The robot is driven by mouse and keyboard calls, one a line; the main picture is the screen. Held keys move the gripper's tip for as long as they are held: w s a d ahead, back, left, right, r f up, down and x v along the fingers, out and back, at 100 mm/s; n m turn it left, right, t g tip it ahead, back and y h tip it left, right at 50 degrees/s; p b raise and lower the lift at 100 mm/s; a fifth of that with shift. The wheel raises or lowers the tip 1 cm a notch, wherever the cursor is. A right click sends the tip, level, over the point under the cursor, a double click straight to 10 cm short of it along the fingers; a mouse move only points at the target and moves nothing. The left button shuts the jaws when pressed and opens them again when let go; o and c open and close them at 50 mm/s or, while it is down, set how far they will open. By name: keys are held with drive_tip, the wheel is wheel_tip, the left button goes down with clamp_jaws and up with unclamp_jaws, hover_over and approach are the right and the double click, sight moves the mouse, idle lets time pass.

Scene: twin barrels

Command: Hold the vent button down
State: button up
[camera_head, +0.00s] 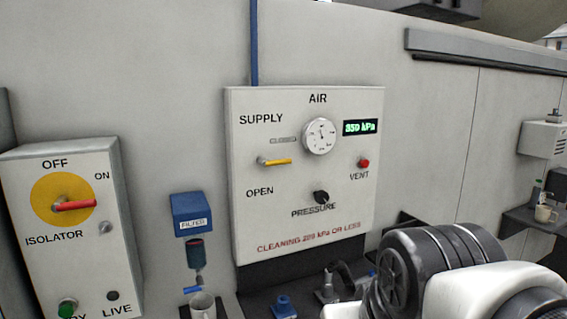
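The vent button (364,163) is a small red knob on the right of the white AIR panel (300,225), above the word VENT. Nothing touches it in this view. The green display (360,127) above it seems to read 350 kPa. A round dial gauge (319,136) sits left of the display. A yellow supply lever (275,162) lies roughly level, above the word OPEN. A black pressure knob (321,197) is low in the middle. My arm (440,265) shows at the lower right, below the panel. My gripper's fingers are not in view.
An isolator box (60,270) with a red handle stands at the left. A blue filter (192,212) hangs beside the panel, above a light cup (202,304). Small fittings (283,305) sit on the dark shelf below. The space before the panel face is clear.

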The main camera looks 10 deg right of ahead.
clamp_jaws()
idle(1.5)
